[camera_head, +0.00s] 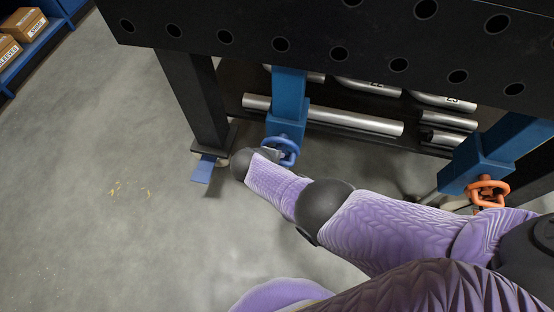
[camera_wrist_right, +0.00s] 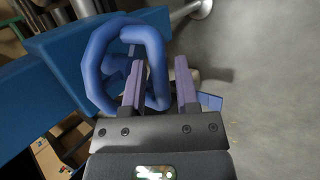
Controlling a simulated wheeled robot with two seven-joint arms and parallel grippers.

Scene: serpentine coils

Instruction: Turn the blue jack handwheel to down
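The blue jack handwheel (camera_head: 289,146) hangs at the lower end of a blue jack housing (camera_head: 287,118), under the dark table. In the right wrist view the handwheel (camera_wrist_right: 97,62) is a thick blue ring at the left centre. My right gripper (camera_wrist_right: 160,80) is at the wheel, one finger over the ring's opening and the other outside it. The rim passes between the fingers, with a narrow gap seen beside the outer finger. Contact is not clear. In the head view my right gripper (camera_head: 270,153) is small and partly hidden by my wrist. My left gripper is not in view.
A second jack with an orange handwheel (camera_head: 487,190) stands at the right. Metal tubes (camera_head: 350,119) lie on a shelf behind the jacks. A dark table leg (camera_head: 195,95) with a blue foot plate (camera_head: 204,169) is left of the wheel.

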